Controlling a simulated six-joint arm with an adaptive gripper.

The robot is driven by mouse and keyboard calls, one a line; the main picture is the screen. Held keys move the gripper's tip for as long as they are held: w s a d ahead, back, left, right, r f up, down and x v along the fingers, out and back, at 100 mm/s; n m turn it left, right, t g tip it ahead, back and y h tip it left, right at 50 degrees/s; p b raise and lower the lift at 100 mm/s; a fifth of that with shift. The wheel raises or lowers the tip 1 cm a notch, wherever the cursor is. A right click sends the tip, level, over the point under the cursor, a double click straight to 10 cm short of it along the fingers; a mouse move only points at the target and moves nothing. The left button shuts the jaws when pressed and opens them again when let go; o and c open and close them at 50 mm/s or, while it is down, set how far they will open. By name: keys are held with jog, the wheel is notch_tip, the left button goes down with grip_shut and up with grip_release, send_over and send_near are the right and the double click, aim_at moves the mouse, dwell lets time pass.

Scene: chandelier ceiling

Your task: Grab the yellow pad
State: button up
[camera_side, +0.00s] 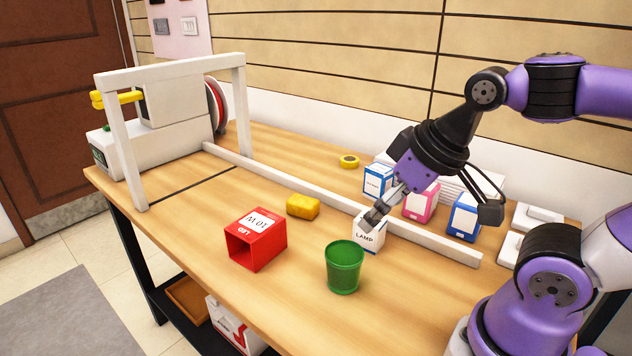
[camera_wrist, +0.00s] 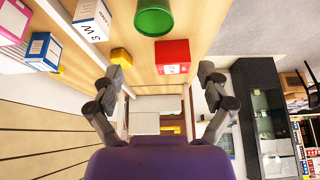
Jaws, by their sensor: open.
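The yellow pad (camera_side: 303,206) is a small rounded block lying on the wooden table, between the red box and the long white rail. In the wrist view the yellow pad (camera_wrist: 121,56) shows small, just above the left finger. My gripper (camera_side: 374,217) is above the table by the white lamp box, to the right of the pad and apart from it. In the wrist view my gripper (camera_wrist: 160,84) has its two fingers spread wide with nothing between them. In the side view the fingers partly cover the lamp box.
A red open box (camera_side: 256,240), a green cup (camera_side: 344,267) and the white lamp box (camera_side: 368,236) stand near the pad. A white rail (camera_side: 290,183) runs behind them. Blue and pink boxes (camera_side: 421,203) stand behind the rail. A white frame machine (camera_side: 160,110) stands at the left.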

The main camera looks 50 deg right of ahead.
jog(key=n+g+y, duration=0.1)
jog(key=n, duration=0.1)
send_over(303, 200)
jog(key=s, duration=0.4)
notch_tip(303, 200, down, 7)
jog(key=shift+n, duration=0.3)
jog(key=x, duration=0.5)
jog(key=shift+d, duration=0.25)
jog(key=shift+d+x, duration=0.1)
jog(key=shift+x, duration=1.3)
jog(key=shift+d+x, duration=0.15)
jog(key=shift+x, duration=1.25)
jog(key=c, duration=0.9)
